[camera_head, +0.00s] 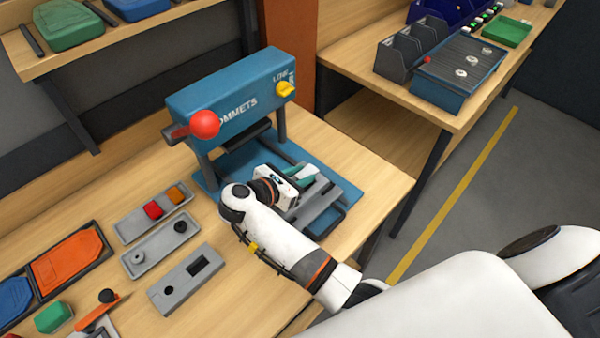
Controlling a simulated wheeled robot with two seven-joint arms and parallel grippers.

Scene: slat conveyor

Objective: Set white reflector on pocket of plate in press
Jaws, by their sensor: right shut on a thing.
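The blue press (232,100) with a red ball lever (205,124) and a yellow knob stands on the wooden bench. A grey plate (318,205) lies on its blue base, under and in front of the head. My right gripper (304,177) is low over this plate, with its white hand beside the press opening. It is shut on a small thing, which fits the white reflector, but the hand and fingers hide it. The plate's pocket is hidden too, so I cannot tell whether the held thing touches it. My left gripper is not in view.
Left of the press are a grey tray (136,227) with red and orange pieces, and further grey fixtures (193,279). Orange and blue bins (68,260) lie far left. Another bench (460,120) stands at the back right. Bare wood lies between fixtures and press.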

